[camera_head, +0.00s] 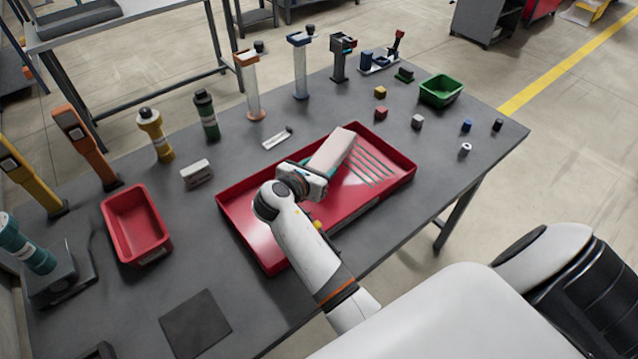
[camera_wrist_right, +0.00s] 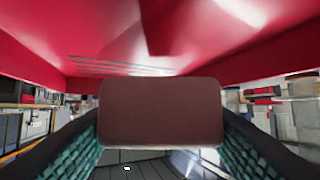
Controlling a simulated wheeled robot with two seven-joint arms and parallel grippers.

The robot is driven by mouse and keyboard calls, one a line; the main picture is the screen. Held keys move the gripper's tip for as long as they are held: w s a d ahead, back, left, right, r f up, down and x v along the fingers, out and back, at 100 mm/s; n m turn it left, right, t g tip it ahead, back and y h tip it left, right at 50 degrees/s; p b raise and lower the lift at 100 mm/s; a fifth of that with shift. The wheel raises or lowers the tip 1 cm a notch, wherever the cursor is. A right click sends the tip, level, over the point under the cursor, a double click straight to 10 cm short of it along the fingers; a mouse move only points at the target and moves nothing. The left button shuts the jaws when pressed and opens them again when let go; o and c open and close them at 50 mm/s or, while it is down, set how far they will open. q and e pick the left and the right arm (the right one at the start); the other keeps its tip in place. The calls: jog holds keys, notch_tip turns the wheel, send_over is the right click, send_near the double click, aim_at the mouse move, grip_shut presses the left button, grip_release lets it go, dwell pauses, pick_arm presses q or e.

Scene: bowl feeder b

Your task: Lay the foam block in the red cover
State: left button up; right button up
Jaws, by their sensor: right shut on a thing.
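The red cover (camera_head: 262,232) is a wide shallow tray with slots near its right end, lying on the dark table. My right gripper (camera_head: 308,172) is over the cover and shut on the foam block (camera_head: 331,150), a pale pinkish bar. The block extends from the jaws towards the back rim and overlaps it in the head view. In the right wrist view the block's brownish end (camera_wrist_right: 160,112) sits between the teal finger pads, with the red cover (camera_wrist_right: 225,50) behind. The block's exact height above the cover cannot be told. My left gripper is not in view.
A smaller red bin (camera_head: 137,225) stands left of the cover, and a green bin (camera_head: 441,90) stands at the back right. Several small blocks lie right of the cover. Upright tools and stands line the back and left. A dark square mat (camera_head: 195,322) lies at the front left.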

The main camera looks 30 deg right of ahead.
jog(key=shift+f, duration=0.5)
notch_tip(320, 180, down, 3)
jog(key=shift+f, duration=0.35)
jog(key=shift+f, duration=0.1)
jog(key=o, duration=0.9)
jog(key=shift+o, duration=0.2)
